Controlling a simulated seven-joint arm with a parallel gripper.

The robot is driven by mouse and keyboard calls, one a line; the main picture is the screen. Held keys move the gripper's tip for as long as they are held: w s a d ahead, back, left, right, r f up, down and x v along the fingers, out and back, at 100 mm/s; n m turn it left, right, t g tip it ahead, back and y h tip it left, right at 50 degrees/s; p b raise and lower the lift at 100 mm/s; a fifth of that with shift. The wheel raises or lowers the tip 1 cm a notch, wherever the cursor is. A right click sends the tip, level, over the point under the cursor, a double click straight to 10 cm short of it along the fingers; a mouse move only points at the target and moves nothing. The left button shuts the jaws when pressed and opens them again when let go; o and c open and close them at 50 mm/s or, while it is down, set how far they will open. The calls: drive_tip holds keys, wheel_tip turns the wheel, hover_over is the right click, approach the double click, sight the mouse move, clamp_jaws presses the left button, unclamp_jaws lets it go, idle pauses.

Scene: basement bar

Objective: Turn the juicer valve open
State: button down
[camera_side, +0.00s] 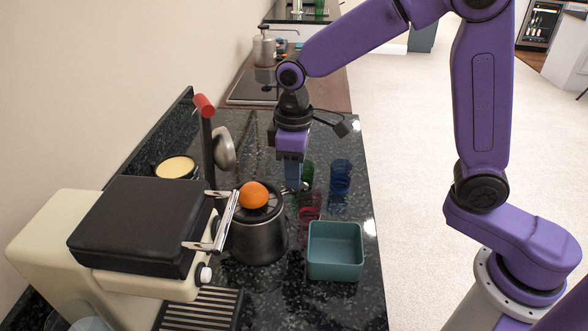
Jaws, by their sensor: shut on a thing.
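The juicer (259,239) is a dark grey metal pot with an orange (253,195) resting on its top. A tall dark lever with a red handle (204,105) and a round metal press cup (224,149) stands behind it. My purple gripper (293,187) points down at the juicer's right side, near the rim. It is shut on a small part there, which looks like the juicer valve. The fingers mostly hide this part, so its angle cannot be told.
A teal square bowl (335,270) stands right of the juicer. Red (309,205), green (308,171) and blue (340,178) glasses stand close to my gripper. A cream machine with a black lid (140,225) and a metal handle stands at the left. The counter's right edge is near.

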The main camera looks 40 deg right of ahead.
drive_tip(key=m, duration=0.3)
drive_tip(key=shift+m, duration=2.2)
drive_tip(key=c, duration=1)
unclamp_jaws()
drive_tip(key=shift+r, duration=0.1)
wheel_tip(320, 180, up, 17)
drive_tip(key=shift+r, duration=0.15)
drive_tip(key=shift+s, duration=0.1)
